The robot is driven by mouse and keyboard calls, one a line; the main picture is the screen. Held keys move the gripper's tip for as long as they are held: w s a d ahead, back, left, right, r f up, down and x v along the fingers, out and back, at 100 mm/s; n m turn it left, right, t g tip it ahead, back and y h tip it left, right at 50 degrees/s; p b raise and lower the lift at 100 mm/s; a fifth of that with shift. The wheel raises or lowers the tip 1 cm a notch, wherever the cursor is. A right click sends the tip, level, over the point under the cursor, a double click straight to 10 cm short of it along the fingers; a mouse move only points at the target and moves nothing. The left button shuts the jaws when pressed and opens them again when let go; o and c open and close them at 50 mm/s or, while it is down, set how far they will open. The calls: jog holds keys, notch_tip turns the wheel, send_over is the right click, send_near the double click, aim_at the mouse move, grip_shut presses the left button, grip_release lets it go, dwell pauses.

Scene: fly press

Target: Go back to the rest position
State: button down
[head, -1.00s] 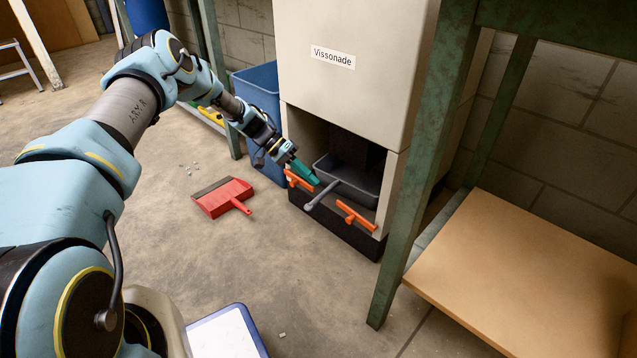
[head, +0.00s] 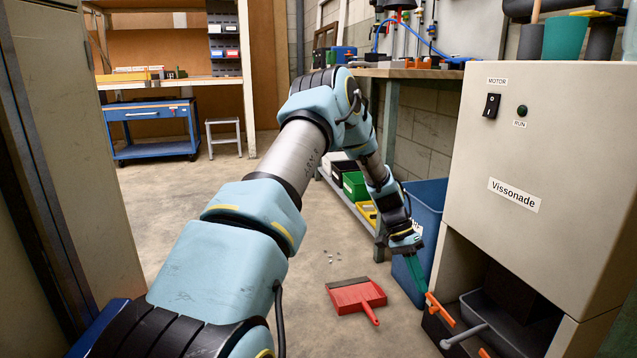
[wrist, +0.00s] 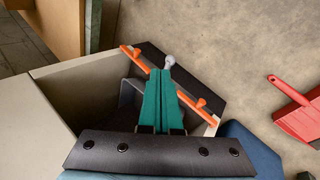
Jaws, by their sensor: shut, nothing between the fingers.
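My gripper (head: 421,286) is shut and empty, its teal fingers pointing down at the low opening of the cream machine labelled Vissonade (head: 545,165). In the head view the fingertips are close to the left orange handle (head: 440,309); I cannot tell if they touch. In the wrist view my gripper (wrist: 160,74) overlaps the orange-edged dark front flap, near the grey knob (wrist: 170,62) of the tray's handle. The dark grey tray (head: 490,325) sits inside the opening. My arm is stretched forward and down, well away from my body.
A blue bin (head: 425,210) stands close beside my gripper, against the machine. A red dustpan (head: 355,296) lies on the floor to the left, with small debris behind it. A workbench (head: 415,73) with a lower shelf is behind my arm. Open floor lies at left centre.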

jog(key=a+r+n+t+y, duration=0.25)
jog(key=a+r, duration=0.55)
jog(key=a, duration=0.4)
jog(key=s+a+r+n+t, duration=0.2)
jog(key=s+a+r+n, duration=0.15)
jog(key=a, duration=0.35)
jog(key=s+a+r+n+t+y+p, duration=0.1)
jog(key=s+a+r+n, duration=0.15)
jog(key=s+a, duration=0.35)
jog(key=s+a+r+n+t, duration=0.2)
jog(key=s+a+r, duration=0.2)
jog(key=a, duration=0.4)
notch_tip(320, 180, up, 38)
jog(key=p, duration=3.8)
jog(key=shift+w+r+m, duration=0.15)
jog(key=shift+w+m, duration=0.15)
jog(key=shift+m, duration=0.05)
